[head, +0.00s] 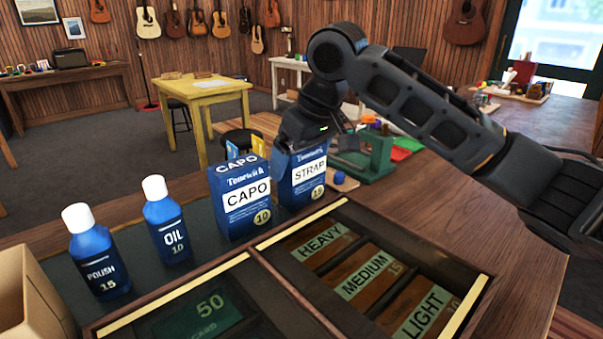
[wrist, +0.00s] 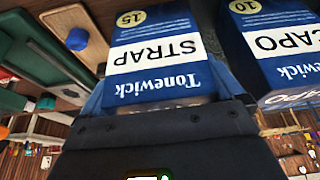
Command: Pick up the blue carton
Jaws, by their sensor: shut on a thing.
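The blue STRAP carton (head: 304,184) stands upright at the right end of a row on the dark counter strip. My gripper (head: 312,143) reaches down over its top and is shut on it. In the wrist view the STRAP carton (wrist: 160,50) appears upside down, between the fingers. I cannot tell whether its base is touching the counter. A second blue carton, marked CAPO (head: 242,199), stands just left of it in the head view. The CAPO carton (wrist: 270,45) is at the right in the wrist view, clear of the fingers.
A blue OIL bottle (head: 166,222) and a blue POLISH bottle (head: 95,254) stand to the left. A divided display case (head: 265,245) with labelled packs lies in front. A green device (head: 375,158) stands behind, to the right. A cardboard box (head: 30,290) is at bottom left.

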